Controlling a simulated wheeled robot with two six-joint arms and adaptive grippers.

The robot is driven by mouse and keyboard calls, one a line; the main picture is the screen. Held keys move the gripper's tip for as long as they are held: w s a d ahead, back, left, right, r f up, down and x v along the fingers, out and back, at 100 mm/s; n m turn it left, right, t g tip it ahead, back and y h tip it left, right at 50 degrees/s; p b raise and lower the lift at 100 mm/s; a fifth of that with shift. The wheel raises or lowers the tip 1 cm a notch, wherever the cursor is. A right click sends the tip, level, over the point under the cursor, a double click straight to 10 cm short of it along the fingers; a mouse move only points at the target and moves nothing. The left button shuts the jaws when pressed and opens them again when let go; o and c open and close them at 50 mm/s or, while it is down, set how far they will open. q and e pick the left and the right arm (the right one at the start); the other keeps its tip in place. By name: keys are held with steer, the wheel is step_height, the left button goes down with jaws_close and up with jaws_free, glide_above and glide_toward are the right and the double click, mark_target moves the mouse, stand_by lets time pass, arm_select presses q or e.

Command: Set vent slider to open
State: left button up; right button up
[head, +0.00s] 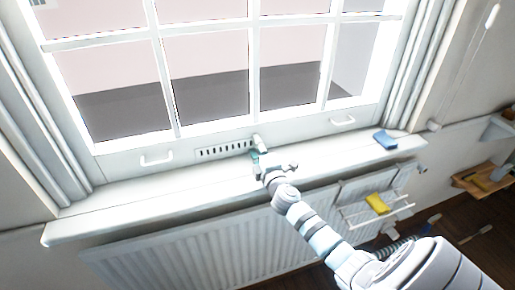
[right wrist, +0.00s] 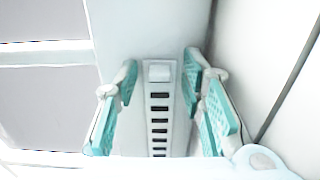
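The vent (head: 225,149) is a narrow strip with a row of dark slots, low in the window frame above the sill. In the right wrist view the slotted strip (right wrist: 159,124) runs up the middle. A small white block, seemingly the slider knob (right wrist: 159,72), sits at its upper end, which is the right end in the head view. My right gripper (head: 266,156) is at that right end. In the right wrist view my right gripper (right wrist: 160,84) is open, with teal-padded fingers on both sides of the knob and gaps between. My left gripper is not in view.
White handles (head: 157,161) and (head: 343,121) are on the window frame. The sill (head: 130,196) is clear left of my arm. A blue sponge-like block (head: 385,139) lies on its right. Below are a radiator (head: 190,255) and a rack with a yellow block (head: 377,203).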

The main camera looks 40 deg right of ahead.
steer(key=shift+c, duration=0.4)
jaws_close()
